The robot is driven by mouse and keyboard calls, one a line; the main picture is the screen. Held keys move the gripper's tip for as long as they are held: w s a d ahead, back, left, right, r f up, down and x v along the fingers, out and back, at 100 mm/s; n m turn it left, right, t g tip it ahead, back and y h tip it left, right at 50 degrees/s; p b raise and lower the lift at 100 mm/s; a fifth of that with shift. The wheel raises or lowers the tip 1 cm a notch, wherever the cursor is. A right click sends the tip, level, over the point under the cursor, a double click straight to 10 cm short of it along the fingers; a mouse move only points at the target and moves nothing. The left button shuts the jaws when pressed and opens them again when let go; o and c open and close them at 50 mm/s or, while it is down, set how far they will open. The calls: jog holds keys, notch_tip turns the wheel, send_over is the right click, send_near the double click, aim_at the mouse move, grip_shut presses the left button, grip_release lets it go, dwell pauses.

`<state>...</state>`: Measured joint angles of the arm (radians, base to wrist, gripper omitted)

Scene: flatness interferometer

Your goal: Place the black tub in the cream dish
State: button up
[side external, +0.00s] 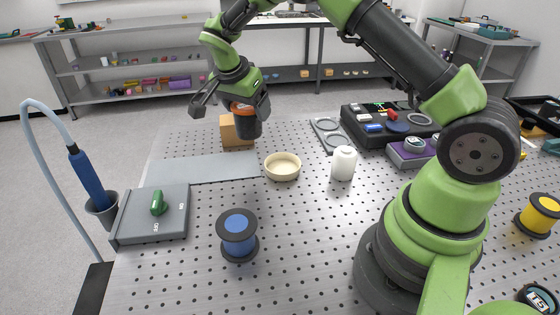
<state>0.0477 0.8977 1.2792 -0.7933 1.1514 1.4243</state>
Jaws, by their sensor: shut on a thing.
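My gripper (240,101) is at the upper left of the side external view, with a black tub (247,124) in its jaws. The tub is dark with an orange-brown band near its top. It is held above the table, in front of a cardboard-coloured box. The cream dish (283,168) is a shallow round bowl on the perforated table, below and to the right of the tub. The dish looks empty, and the tub is apart from it. The fingers partly hide the top of the tub.
A white bottle (343,163) stands right of the dish. The tan box (233,132) is behind the tub. A blue spool (238,235) and a grey switch box (153,214) are at the front left. A grey plate (203,169) lies left of the dish. A black tray (385,125) is behind.

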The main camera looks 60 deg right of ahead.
jog(key=s+d+m+g+y, duration=0.1)
jog(key=s+d+m+g, duration=0.2)
jog(key=s+m, duration=0.45)
jog(key=m, duration=0.1)
send_over(283, 169)
notch_tip(283, 169, down, 5)
jog(key=shift+f, duration=2.15)
jog(key=shift+f, duration=0.1)
jog(key=o, duration=0.9)
jog(key=shift+c, duration=0.2)
